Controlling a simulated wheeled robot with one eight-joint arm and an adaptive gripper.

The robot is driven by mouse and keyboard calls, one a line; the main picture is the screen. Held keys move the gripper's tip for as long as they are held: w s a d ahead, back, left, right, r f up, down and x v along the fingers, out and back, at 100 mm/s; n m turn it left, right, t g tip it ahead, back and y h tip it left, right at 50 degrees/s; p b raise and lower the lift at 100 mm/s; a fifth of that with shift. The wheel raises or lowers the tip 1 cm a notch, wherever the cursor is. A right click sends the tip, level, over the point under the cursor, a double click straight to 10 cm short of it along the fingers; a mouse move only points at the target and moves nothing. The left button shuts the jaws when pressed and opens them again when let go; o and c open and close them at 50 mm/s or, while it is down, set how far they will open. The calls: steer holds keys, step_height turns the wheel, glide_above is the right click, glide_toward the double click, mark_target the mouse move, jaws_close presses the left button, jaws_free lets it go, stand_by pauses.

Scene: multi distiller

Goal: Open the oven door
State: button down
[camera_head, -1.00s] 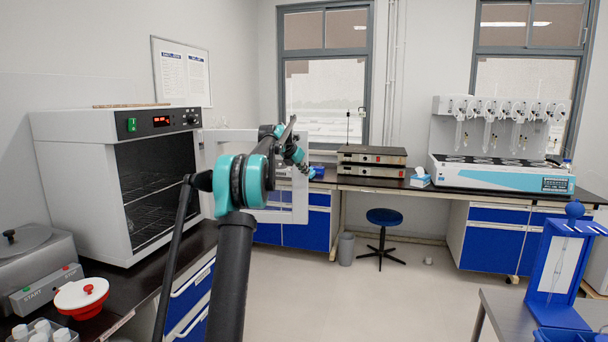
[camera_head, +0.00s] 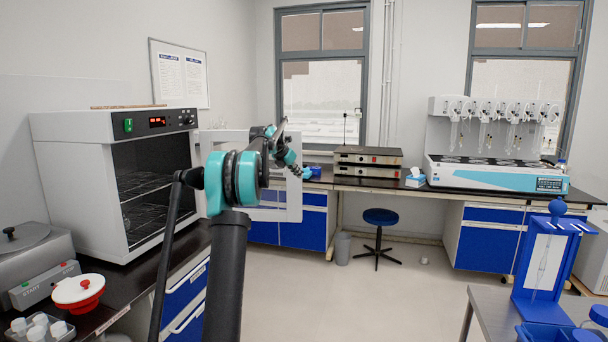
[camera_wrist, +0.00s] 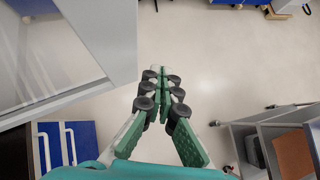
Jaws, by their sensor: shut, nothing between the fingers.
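The oven (camera_head: 75,185) is a white box on the dark counter at the left, with its dark interior and wire racks exposed. Its door (camera_head: 293,200), a white frame around a glass pane, stands swung wide open to the right of the chamber. My gripper (camera_head: 304,174) is by the door's far edge, partly behind my arm. In the wrist view my gripper (camera_wrist: 158,72) is shut and empty over the floor. The door (camera_wrist: 105,45) fills the upper left there, beside the fingers with a visible gap. The door handle cannot be made out.
A red and white pot (camera_head: 78,293) and white-capped bottles (camera_head: 40,325) stand on the near counter. A blue stool (camera_head: 380,217) stands on the open floor. A table with a blue stand (camera_head: 545,262) is at the right.

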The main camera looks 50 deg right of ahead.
steer(key=s+a+r, duration=0.4)
steer(key=a+r, duration=0.1)
steer(key=r, duration=0.2)
steer(key=shift+a, duration=0.3)
steer(key=w+a+f+m+t+y, duration=0.15)
steer(key=w+a+f, duration=0.25)
steer(key=a, duration=0.7)
steer(key=w+a+f+m+t+y, duration=0.1)
steer(key=w+a+f+m, duration=0.3)
steer(key=a, duration=0.6)
steer(key=a+f+m+y, duration=0.1)
steer(key=a+f, duration=0.2)
steer(key=a, duration=0.4)
steer(key=a+f+m+t, duration=0.1)
steer(key=a+f+m, duration=0.1)
steer(key=a+f, duration=0.35)
steer(key=a+f+m+y, duration=0.1)
steer(key=a+f, duration=0.1)
steer(key=a, duration=0.7)
steer(key=s+a+f+m+y, duration=0.1)
steer(key=s+a+f+m, duration=0.2)
steer(key=s+a+f, duration=0.3)
steer(key=s+a+f+m+y, duration=0.2)
steer(key=s+a+f, duration=0.5)
steer(key=a, duration=0.6)
steer(key=s+a+f+m+y, duration=0.1)
steer(key=s+a+f+m, duration=0.3)
steer(key=s+a+f, duration=0.3)
steer(key=s+a, duration=0.3)
steer(key=shift+s, duration=0.35)
